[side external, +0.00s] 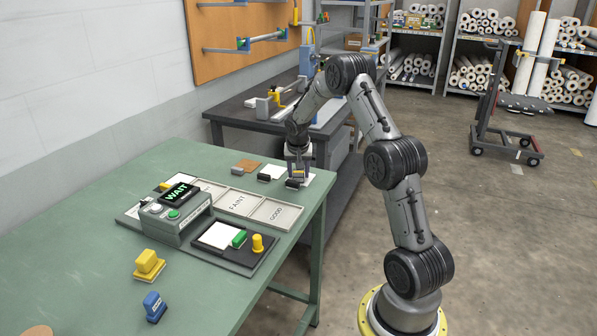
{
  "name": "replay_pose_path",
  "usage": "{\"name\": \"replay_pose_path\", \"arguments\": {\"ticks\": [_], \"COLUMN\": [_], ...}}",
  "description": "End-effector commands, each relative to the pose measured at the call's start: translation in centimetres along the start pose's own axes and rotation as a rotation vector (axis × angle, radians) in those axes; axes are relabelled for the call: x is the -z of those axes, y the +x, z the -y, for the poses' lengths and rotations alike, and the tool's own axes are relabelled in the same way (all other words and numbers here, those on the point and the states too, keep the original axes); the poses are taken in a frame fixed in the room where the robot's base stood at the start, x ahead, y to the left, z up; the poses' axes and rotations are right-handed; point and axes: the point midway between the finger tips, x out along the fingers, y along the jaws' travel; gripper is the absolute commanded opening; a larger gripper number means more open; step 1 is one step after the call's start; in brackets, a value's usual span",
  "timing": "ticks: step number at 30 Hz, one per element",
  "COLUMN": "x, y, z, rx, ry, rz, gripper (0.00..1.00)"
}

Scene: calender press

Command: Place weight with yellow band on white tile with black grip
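My gripper (298,174) points down at the far right corner of the green table, low over a white tile (309,180) with a black grip (293,183) at its front. Its fingers are small here, and I cannot tell whether they hold anything. Left of it lies another white tile (273,171) with a black grip (264,178). A brown tile (249,165) with a grey grip (236,170) lies further left. I cannot make out a weight with a yellow band for certain. A yellow block-shaped piece (149,264) and a blue one (154,306) stand near the front.
A grey box with a "WAIT" display (179,194) stands mid-table. Labelled trays (274,213) lie behind. The table's front left is mostly clear.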

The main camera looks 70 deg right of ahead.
Motion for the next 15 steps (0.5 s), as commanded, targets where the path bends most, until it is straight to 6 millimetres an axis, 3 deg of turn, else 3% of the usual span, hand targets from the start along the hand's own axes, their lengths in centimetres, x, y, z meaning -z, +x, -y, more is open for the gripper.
{"name": "replay_pose_path", "arguments": {"ticks": [1, 3, 4, 15], "x": [0.02, 0.02, 0.02, 0.2], "y": [-0.03, -0.03, -0.03, -0.63], "z": [0.01, 0.01, 0.01, 0.02], "rx": [0.0, 0.0, 0.0, 0.001], "ry": [0.0, 0.0, 0.0, -0.001], "rz": [0.0, 0.0, 0.0, -0.002], "gripper": [0.63, 0.76, 0.77, 0.77]}}
